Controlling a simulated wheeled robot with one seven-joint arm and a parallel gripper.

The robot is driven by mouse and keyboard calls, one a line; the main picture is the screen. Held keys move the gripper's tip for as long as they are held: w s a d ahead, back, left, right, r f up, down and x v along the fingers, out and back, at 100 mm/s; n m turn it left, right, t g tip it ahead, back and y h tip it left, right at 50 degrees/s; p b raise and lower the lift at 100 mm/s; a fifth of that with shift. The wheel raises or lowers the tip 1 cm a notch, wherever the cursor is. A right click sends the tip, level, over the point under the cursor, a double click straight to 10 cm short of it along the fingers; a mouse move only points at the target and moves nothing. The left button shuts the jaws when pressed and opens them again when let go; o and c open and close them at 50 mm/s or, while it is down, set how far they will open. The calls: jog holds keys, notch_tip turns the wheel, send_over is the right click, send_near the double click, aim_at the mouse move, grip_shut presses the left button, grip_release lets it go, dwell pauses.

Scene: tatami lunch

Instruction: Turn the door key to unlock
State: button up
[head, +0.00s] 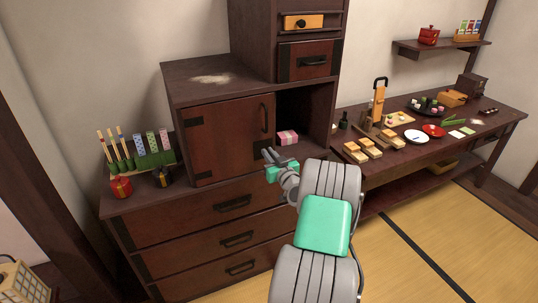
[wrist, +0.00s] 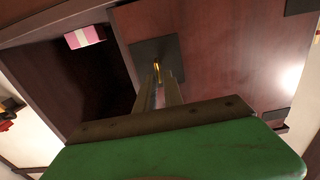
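The reddish-brown cabinet door (head: 223,138) stands in its frame, with a black vertical handle (head: 264,118) at its right edge. In the wrist view the door panel (wrist: 225,60) carries a dark square plate (wrist: 145,50) near its edge. A small gold-coloured key (wrist: 157,68) sticks out of this plate. My gripper (head: 268,154) is at the door's lower right corner. In the wrist view its fingertips (wrist: 158,76) are at the key, one on each side, with a narrow gap between the fingers. Whether they press on the key is unclear. The key is not discernible in the head view.
An open compartment right of the door holds a pink box (head: 287,138). Drawers (head: 232,205) lie below. A food-laden table (head: 380,170) stands right; tatami floor (head: 440,225) is clear.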

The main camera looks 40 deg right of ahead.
grip_shut()
jog(key=shift+m+b, duration=0.3)
jog(key=m+b, duration=0.1)
jog(key=m, duration=0.1)
jog(key=m+b, duration=0.1)
jog(key=m, duration=0.2)
jog(key=d+m+b, duration=0.1)
jog(key=m, duration=0.2)
jog(key=shift+s+f+b, duration=0.1)
jog(key=shift+f+b, duration=0.15)
jog(key=shift+b, duration=0.15)
jog(key=m, duration=0.4)
jog(key=shift+d+f+m, duration=0.15)
jog(key=shift+m, duration=0.15)
jog(key=m, duration=0.4)
jog(key=shift+s+f+m, duration=0.1)
jog(key=shift+f+m, duration=0.2)
jog(key=shift+m, duration=0.1)
